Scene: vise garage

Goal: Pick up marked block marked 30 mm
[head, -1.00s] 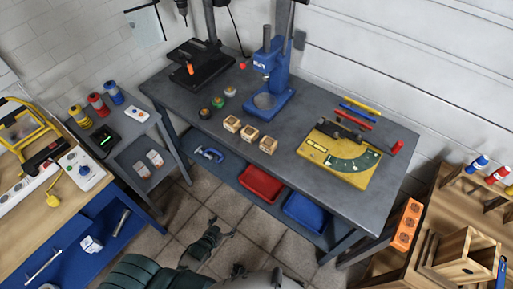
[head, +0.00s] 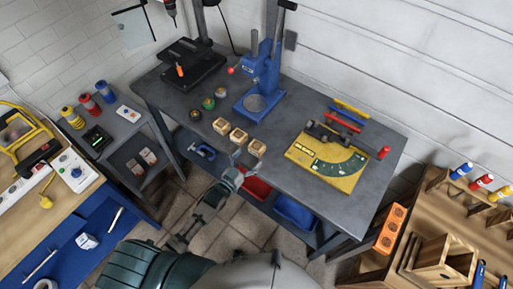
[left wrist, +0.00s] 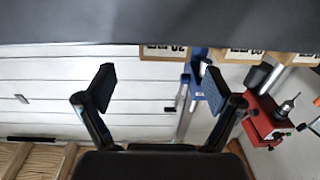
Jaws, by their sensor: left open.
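Three small wooden blocks stand in a row near the front edge of the grey workbench: the left block (head: 221,126), the middle block (head: 238,136) and the right block (head: 257,147). Their markings are too small to read in the head view. My left gripper (head: 245,161) is open and empty, at the bench's front edge just before the middle and right blocks. Its two fingers (left wrist: 160,90) are spread apart. My right gripper is not in view.
A blue press (head: 262,85) stands behind the blocks, with several small round pots (head: 209,103) to their left. A red bin (head: 256,188) and blue bin (head: 294,213) sit below the benchtop.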

